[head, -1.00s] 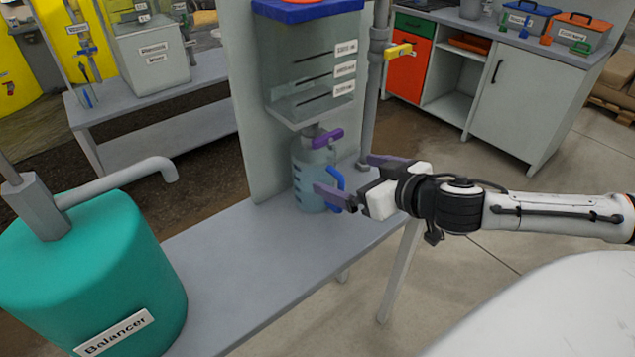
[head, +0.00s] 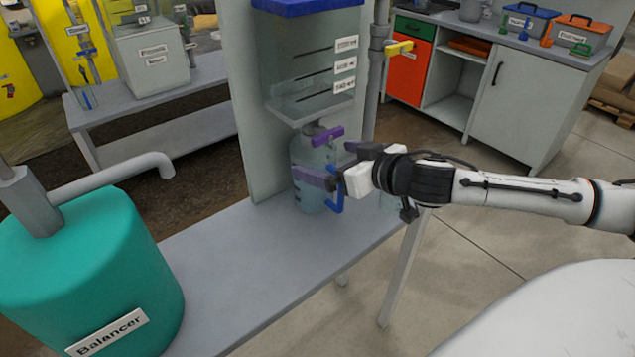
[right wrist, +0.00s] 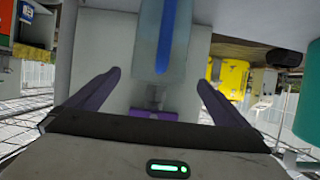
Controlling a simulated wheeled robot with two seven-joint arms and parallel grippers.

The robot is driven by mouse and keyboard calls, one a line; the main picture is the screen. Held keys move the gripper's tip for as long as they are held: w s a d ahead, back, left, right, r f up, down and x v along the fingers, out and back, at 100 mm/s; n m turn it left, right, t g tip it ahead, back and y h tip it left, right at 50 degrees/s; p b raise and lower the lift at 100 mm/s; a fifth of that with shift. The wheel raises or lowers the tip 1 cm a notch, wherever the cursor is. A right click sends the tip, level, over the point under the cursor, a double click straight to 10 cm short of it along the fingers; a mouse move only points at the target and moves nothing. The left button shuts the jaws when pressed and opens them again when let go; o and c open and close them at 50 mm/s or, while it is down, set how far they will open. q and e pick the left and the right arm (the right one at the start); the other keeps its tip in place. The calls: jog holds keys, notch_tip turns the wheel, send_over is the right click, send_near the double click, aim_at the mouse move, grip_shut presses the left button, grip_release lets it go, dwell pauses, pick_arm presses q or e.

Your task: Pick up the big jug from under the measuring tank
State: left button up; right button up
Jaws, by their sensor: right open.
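The big jug (head: 309,199), clear bluish with a blue handle (head: 337,201), stands upright on the grey bench under the measuring tank (head: 300,55) and its purple-handled valve (head: 327,136). My right gripper (head: 322,161) is open at the jug's handle side, its purple fingers partly hiding the jug. In the right wrist view, the blue handle (right wrist: 165,40) shows between the spread fingers (right wrist: 159,80), with the purple valve handle (right wrist: 152,115) lower in the picture. I cannot tell whether a finger touches the jug. My left gripper is not in view.
A teal Balancer tank (head: 90,270) with a bent grey pipe (head: 120,180) stands at the left. The grey bench (head: 235,270) is clear between it and the jug. A vertical pipe with a yellow handle (head: 398,48) rises right of the measuring tank.

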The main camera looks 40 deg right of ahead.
aim_at(317, 156)
jog(key=shift+f+p+x, duration=0.1)
jog(key=shift+p+x, duration=0.05)
jog(key=shift+x, duration=1.2)
jog(key=shift+f+p+x, duration=0.15)
jog(key=shift+x, duration=1.2)
jog(key=shift+s+d, duration=0.1)
jog(key=shift+d, duration=0.05)
jog(key=c, duration=2)
jog(key=shift+r, duration=0.15)
jog(key=shift+c, duration=0.4)
